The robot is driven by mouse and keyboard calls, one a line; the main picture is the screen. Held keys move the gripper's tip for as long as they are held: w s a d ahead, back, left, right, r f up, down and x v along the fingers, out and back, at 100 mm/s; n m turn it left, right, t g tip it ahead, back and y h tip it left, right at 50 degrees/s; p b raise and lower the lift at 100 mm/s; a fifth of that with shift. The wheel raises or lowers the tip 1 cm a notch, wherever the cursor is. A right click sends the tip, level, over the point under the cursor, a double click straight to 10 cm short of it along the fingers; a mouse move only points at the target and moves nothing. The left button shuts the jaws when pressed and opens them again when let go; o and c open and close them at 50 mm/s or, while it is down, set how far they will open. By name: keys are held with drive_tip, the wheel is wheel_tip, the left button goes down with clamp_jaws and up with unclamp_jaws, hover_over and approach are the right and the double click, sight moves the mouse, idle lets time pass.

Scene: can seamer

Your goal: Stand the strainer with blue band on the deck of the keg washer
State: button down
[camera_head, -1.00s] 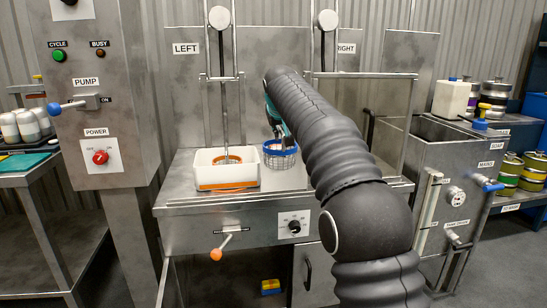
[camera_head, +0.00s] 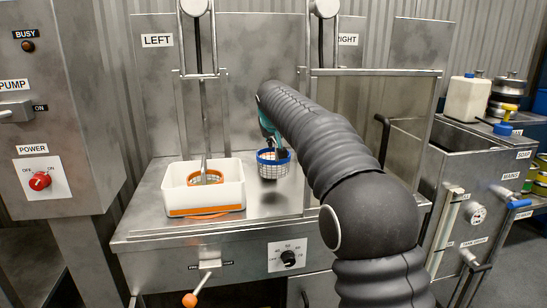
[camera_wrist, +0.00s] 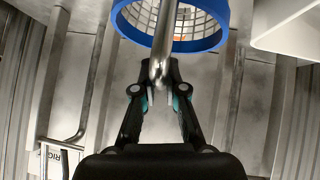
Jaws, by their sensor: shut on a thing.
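The strainer with blue band (camera_head: 273,162) is a white mesh basket with a blue rim. It hangs upright above the steel deck (camera_head: 262,208), with a dark shadow on the deck below it. In the wrist view its blue rim (camera_wrist: 205,42) shows at the top. My gripper (camera_wrist: 160,97) is shut on the strainer's grey handle (camera_wrist: 161,66). In the head view my gripper (camera_head: 270,132) is mostly hidden behind my arm. The deck's right part is behind my arm too.
A white tub (camera_head: 205,200) with an orange stripe stands left of the strainer and holds an orange-banded strainer (camera_head: 206,177). A steel frame (camera_head: 307,150) rises to the right. The deck between tub and frame is clear. A control post (camera_head: 50,120) stands at left.

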drive_tip(key=shift+f+b, duration=0.35)
drive_tip(key=shift+f, duration=1.9)
drive_tip(key=shift+d, duration=0.1)
drive_tip(key=shift+f, duration=0.2)
drive_tip(key=c, duration=1.2)
unclamp_jaws()
drive_tip(key=shift+r, duration=0.15)
drive_tip(key=shift+s+r, duration=0.15)
drive_tip(key=v, duration=1.1)
drive_tip(key=shift+s+r, duration=0.25)
